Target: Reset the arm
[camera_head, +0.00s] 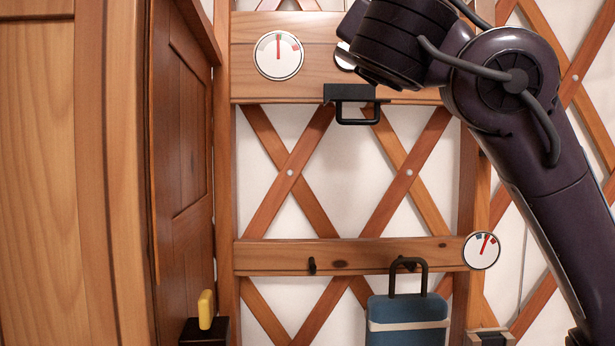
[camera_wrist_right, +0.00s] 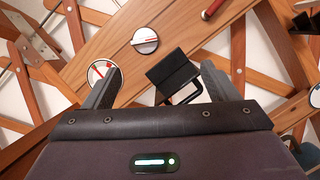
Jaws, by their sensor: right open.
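My right arm (camera_head: 545,150) comes in from the right in the head view and bends up to the top middle. Its fingers are not visible there. In the right wrist view my right gripper (camera_wrist_right: 160,70) is open, with its two dark fingers apart. A black bracket with a loop handle (camera_head: 352,100) is fixed to the upper wooden board; a black bracket with a loop (camera_wrist_right: 172,75) shows between the fingers in the wrist view. I cannot tell whether a finger touches it. Nothing is held. My left gripper is in neither view.
A white dial (camera_head: 278,55) is on the upper board, another on the lower board's right end (camera_head: 481,250). A blue bag (camera_head: 407,318) is below a dark hook. A wooden cabinet (camera_head: 50,190) fills the left. A yellow piece (camera_head: 206,309) is on a black box (camera_head: 203,332).

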